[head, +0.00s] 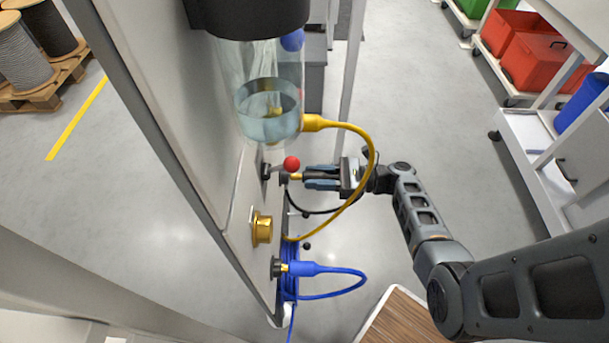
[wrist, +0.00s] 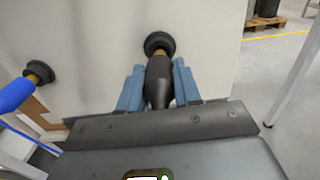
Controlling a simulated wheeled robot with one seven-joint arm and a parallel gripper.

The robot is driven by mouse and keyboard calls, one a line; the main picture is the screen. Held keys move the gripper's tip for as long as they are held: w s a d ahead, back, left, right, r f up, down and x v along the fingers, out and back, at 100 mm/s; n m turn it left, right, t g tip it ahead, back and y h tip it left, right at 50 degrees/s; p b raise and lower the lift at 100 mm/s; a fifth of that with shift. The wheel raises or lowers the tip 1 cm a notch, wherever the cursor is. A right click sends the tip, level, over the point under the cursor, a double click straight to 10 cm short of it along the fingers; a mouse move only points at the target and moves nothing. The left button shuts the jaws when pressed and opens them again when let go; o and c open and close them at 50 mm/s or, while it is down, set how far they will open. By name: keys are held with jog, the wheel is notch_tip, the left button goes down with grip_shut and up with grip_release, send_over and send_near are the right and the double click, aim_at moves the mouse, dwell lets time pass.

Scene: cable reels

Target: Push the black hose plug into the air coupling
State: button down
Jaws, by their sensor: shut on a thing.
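My gripper (head: 308,178) is shut on the black hose plug (wrist: 159,82), whose body sits between the two blue fingers in the wrist view. The plug's brass tip (head: 295,178) points at the machine panel. The air coupling (wrist: 158,42) is a round black fitting on the panel, straight ahead of the plug; it also shows in the head view (head: 283,178). A short length of brass shows between plug body and coupling. The tip is at the coupling's mouth; I cannot tell how deep it is. The black hose (head: 318,211) hangs below the gripper.
A red ball knob (head: 291,163) is just above the coupling. A yellow hose (head: 366,140) loops close over my gripper. Below are a brass fitting (head: 262,228) and a blue hose plug (head: 302,268) at another black fitting. The floor right of the panel is open.

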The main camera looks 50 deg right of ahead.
jog(key=shift+v, duration=1.3)
jog(key=shift+p+v, duration=0.35)
jog(key=shift+v, duration=2.55)
jog(key=shift+r, duration=0.15)
